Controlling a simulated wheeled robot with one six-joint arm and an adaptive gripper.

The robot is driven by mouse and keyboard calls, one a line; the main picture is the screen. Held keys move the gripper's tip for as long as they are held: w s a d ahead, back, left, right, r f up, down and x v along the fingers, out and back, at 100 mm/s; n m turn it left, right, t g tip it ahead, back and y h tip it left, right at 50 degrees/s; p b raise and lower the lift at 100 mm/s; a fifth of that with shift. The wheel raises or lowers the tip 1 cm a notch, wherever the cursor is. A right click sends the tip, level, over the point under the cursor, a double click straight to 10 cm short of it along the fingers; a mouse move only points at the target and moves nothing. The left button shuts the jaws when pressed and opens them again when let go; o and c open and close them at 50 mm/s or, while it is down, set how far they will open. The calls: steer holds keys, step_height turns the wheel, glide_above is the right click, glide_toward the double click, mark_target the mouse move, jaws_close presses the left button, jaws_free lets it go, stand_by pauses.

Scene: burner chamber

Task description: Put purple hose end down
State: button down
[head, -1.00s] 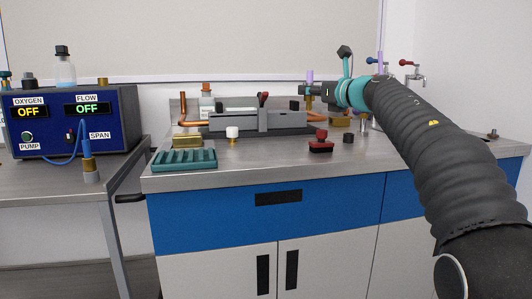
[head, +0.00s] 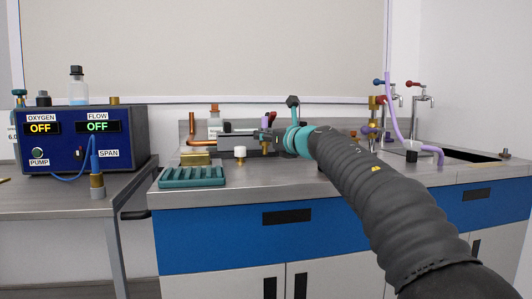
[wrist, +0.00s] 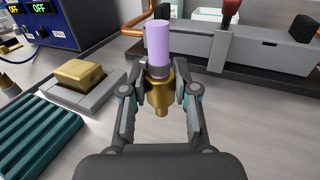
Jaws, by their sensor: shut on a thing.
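My gripper (wrist: 158,90) is shut on the brass fitting (wrist: 160,98) of the purple hose end (wrist: 158,42). The fitting is upright between the fingers, with the short purple piece rising from its top. In the head view my gripper (head: 268,138) is in front of the grey apparatus on the counter, and the held end is small and hard to make out. A purple hose (head: 390,95) hangs at the right and bends down to the counter near the sink. I cannot see how it connects to the held piece.
A grey block with a brass top (wrist: 88,75) and a green ribbed rack (wrist: 38,130) stand left of my gripper. The grey apparatus (wrist: 260,52) with a red-tipped lever is behind it. The blue OXYGEN/FLOW box (head: 82,140) stands further left. Taps (head: 420,100) and a sink are at right.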

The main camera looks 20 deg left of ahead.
mark_target(266, 150)
steer(key=shift+f+b, duration=1.1)
steer(key=shift+f, duration=0.85)
steer(key=shift+f, duration=0.15)
steer(key=c, duration=0.9)
jaws_free()
steer(key=shift+r, duration=0.2)
steer(key=b+v, duration=0.2)
steer(key=v, duration=1)
steer(key=shift+d, duration=0.1)
